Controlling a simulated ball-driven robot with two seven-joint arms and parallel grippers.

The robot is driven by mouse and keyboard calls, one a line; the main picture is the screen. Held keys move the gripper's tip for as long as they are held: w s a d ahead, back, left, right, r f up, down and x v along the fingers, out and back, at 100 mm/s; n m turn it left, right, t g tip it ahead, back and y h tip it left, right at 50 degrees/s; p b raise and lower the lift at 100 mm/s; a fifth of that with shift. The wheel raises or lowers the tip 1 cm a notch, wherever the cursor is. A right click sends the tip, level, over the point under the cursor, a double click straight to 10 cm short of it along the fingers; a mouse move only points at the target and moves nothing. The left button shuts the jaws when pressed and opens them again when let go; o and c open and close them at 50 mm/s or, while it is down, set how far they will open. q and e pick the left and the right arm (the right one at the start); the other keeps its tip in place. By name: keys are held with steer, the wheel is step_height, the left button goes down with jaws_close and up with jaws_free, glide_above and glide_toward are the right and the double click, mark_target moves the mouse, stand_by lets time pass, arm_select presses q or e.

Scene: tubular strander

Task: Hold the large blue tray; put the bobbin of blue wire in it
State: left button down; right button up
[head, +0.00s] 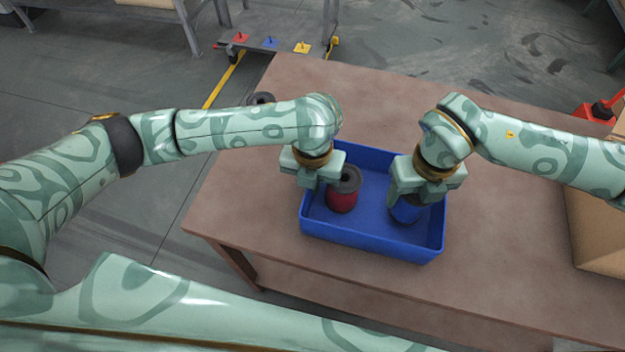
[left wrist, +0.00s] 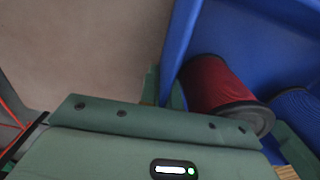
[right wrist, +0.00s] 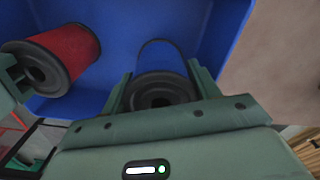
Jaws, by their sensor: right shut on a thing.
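The large blue tray (head: 335,235) sits on the brown table. My left gripper (head: 312,190) is at the tray's left wall; in the left wrist view its fingers (left wrist: 163,90) are close together, one on each side of the wall. My right gripper (head: 420,205) is shut on the bobbin of blue wire (head: 406,212), inside the right part of the tray. In the right wrist view the fingers flank the bobbin's dark flange (right wrist: 160,88). The gripper hides part of the bobbin, so I cannot tell whether it touches the tray floor.
A bobbin of red wire (head: 342,194) stands in the tray's left part, beside my left gripper. Another dark bobbin (head: 262,98) shows partly behind my left arm. A cardboard box (head: 595,235) is at the right. The table (head: 390,95) behind the tray is clear.

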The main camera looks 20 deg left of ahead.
steer(key=shift+f, duration=1.15)
steer(key=o, duration=1.3)
arm_select(q)
steer(key=c, duration=1.5)
jaws_free()
steer(key=shift+c, duration=0.2)
arm_select(e)
step_height(320, 180, up, 12)
